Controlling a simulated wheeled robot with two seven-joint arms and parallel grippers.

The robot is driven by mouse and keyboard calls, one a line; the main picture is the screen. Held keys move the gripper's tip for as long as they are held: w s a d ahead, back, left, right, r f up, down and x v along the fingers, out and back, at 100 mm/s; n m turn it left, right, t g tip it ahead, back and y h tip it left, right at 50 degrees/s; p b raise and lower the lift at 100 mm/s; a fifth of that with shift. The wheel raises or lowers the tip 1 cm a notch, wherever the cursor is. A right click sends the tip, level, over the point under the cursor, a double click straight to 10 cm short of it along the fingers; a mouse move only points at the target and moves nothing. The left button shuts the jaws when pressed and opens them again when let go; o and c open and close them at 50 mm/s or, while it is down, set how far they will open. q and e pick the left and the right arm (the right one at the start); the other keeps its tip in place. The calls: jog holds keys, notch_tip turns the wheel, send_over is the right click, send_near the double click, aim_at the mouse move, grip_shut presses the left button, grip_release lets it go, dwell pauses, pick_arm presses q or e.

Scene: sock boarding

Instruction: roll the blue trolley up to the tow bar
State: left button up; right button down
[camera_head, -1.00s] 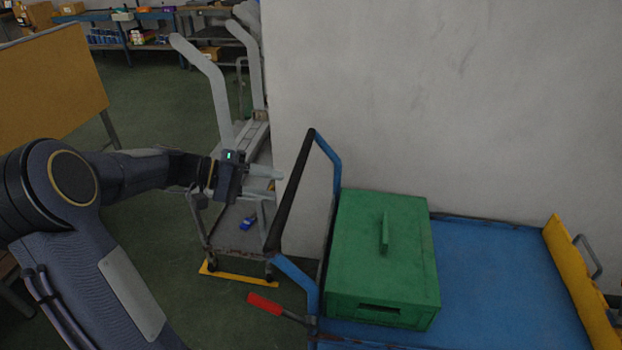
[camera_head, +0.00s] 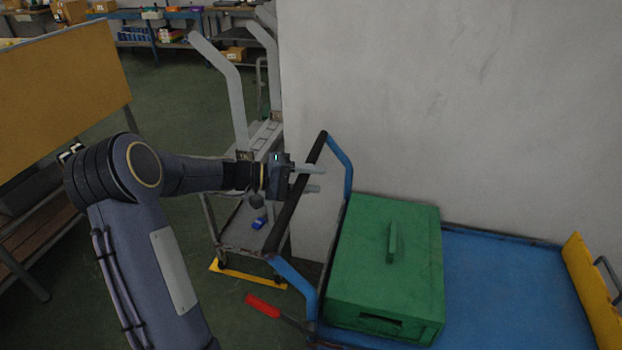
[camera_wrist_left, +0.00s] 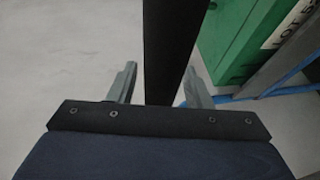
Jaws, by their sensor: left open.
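The blue trolley (camera_head: 495,285) stands at the right, beside the pale wall. Its blue push handle has a black grip bar (camera_head: 297,190) at the trolley's left end. My left gripper (camera_head: 318,178) is open at the upper part of this bar. In the left wrist view, the black bar (camera_wrist_left: 172,50) runs between the two spread fingers (camera_wrist_left: 158,85), with gaps on both sides. A red-gripped lever (camera_head: 263,305) sticks out low at the trolley's left end. I cannot make out a tow bar. My right gripper is not in view.
A green case (camera_head: 388,265) sits on the trolley deck, with a yellow end board (camera_head: 592,290) at the right. The pale wall (camera_head: 450,100) is close behind. A grey cart (camera_head: 240,232) stands left of the handle. A tan board (camera_head: 65,95) stands at the left.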

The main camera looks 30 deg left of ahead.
pick_arm(q)
grip_shut()
dwell(0.3)
jog(key=shift+d, duration=0.15)
jog(key=w+d+b, duration=0.3)
jog(key=d+b, duration=0.1)
jog(key=d, duration=0.9)
jog(key=w+d+b, duration=0.3)
jog(key=d+b, duration=0.1)
jog(key=d, duration=0.9)
jog(key=w+d+b, duration=0.3)
jog(key=d+b, duration=0.1)
jog(key=d, duration=0.9)
jog(key=shift+w+d+b, duration=0.15)
jog(key=shift+b, duration=0.2)
jog(key=shift+r, duration=0.15)
